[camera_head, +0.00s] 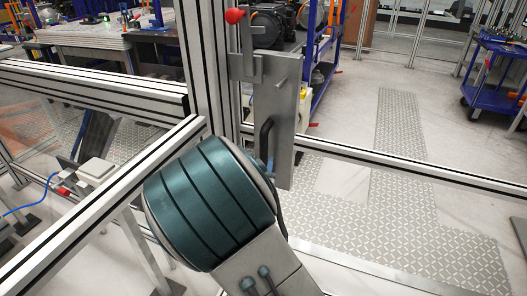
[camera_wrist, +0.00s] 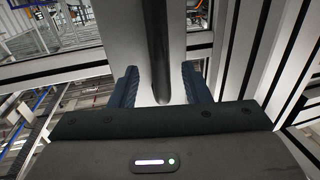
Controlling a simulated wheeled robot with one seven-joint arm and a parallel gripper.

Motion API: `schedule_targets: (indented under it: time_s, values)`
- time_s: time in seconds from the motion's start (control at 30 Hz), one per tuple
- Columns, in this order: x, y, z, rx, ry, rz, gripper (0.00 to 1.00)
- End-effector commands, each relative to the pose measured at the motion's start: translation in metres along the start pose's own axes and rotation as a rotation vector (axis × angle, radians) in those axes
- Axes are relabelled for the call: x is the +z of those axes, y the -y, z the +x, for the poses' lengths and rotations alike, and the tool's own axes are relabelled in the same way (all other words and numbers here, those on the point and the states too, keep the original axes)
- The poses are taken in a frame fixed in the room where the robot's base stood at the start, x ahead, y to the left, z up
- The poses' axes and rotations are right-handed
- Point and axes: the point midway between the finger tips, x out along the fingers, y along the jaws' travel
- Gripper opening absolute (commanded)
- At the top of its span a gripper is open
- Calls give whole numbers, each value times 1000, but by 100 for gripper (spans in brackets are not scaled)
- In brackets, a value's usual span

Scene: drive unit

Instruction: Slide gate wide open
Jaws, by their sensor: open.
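The gate's grey metal plate (camera_head: 284,110) stands upright beside the aluminium post in the head view. A black bar handle (camera_head: 264,138) is mounted on its face. In the wrist view the handle (camera_wrist: 158,45) runs down between the two blue fingers of my gripper (camera_wrist: 161,88). The fingers are open, one on each side of the handle, with a visible gap to it. In the head view my arm's teal-banded joint covers most of my gripper and the lower end of the handle.
A red-knobbed lever (camera_head: 235,16) sits above the plate by the post (camera_head: 205,70). Fence rails (camera_head: 400,170) run right and left. Patterned floor (camera_head: 400,215) beyond the fence is clear. A blue cart (camera_head: 498,75) stands far right, a workbench (camera_head: 85,35) back left.

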Motion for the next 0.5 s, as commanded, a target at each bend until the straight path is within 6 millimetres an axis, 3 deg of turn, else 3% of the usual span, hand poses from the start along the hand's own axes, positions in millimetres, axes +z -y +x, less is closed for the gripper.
schedule_targets:
  time_s: [0.2,0.5]
  values:
    - [-1,-1,39,2,-1,-1,43]
    - [0,0,57,1,0,1,43]
